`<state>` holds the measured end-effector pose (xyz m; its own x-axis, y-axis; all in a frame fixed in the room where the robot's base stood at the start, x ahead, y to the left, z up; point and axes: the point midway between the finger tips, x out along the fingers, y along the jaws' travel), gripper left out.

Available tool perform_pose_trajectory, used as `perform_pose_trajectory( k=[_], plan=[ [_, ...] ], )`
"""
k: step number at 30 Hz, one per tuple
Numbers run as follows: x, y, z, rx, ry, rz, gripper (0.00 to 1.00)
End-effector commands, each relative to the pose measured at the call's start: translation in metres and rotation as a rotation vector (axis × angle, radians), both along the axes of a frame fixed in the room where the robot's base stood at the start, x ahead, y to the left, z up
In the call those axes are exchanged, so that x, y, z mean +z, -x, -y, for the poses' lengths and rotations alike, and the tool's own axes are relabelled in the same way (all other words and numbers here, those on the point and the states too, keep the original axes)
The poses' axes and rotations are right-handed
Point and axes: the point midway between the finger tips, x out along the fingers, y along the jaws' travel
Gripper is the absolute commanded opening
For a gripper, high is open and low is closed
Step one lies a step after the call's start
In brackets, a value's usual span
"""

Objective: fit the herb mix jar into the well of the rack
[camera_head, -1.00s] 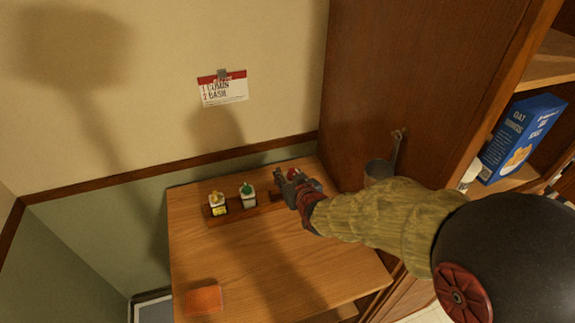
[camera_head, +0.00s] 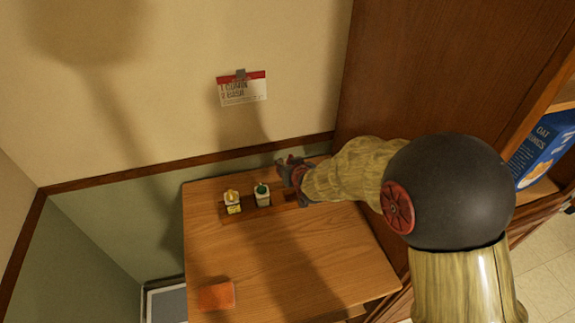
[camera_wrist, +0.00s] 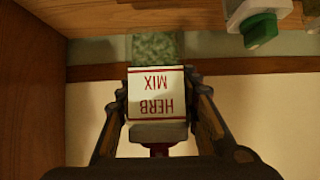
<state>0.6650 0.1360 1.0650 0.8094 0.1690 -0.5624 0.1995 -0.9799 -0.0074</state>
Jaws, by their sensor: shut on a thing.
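My gripper (camera_head: 290,167) is near the back edge of the table, close to the right part of the rack. In the wrist view my gripper (camera_wrist: 157,102) is shut on the herb mix jar (camera_wrist: 155,84). Its white label with red letters reads upside down there, and its green contents show beyond the label. In the head view the jar is hidden by my gripper. The rack (camera_head: 248,210) is a long brown wooden strip on the table. A jar with a yellow top (camera_head: 232,201) and one with a green top (camera_head: 263,195) stand in it. Its right end is bare.
The table (camera_head: 275,265) is clear in front of the rack, apart from an orange block (camera_head: 216,295) at the front left. A card (camera_head: 242,88) hangs on the wall behind. A tall wooden cabinet side (camera_head: 415,75) rises at the right.

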Motion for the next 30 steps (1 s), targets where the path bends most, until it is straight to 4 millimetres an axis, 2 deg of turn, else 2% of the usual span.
perform_pose_trajectory(
  k=[6,24,30],
  plan=[
    [-0.002,0.0,0.0,0.001,0.001,0.001,0.0],
    [-0.052,0.0,0.0,0.001,0.001,0.0,0.0],
    [-0.058,0.0,0.0,0.001,0.001,0.001,0.0]
  ],
)
